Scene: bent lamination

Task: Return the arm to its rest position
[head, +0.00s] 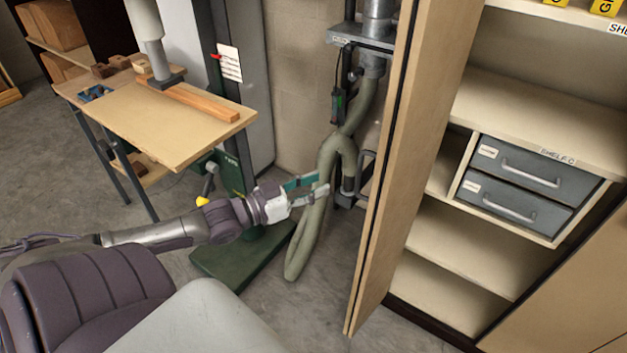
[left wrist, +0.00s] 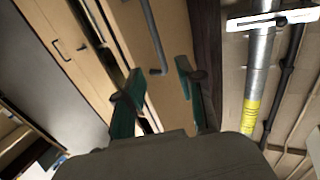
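My left arm (head: 160,236) reaches in from the left in the head view, stretched out toward the cabinet. Its left gripper (head: 316,186) is in front of a hanging grey-green hose, left of the tall cabinet door (head: 422,120). In the left wrist view the gripper (left wrist: 160,84) has its two teal fingers apart, with nothing between them. A dark bar handle (left wrist: 152,38) shows beyond the fingers in that view; no contact with it is visible. My right gripper is not in view.
The open cabinet holds grey drawers (head: 516,183) and shelves. The hose (head: 322,205) hangs beside the gripper. A drill-press-like machine with a green base (head: 240,255) and a wooden table (head: 150,118) with a wood strip (head: 205,101) stand at left. Bare floor lies below.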

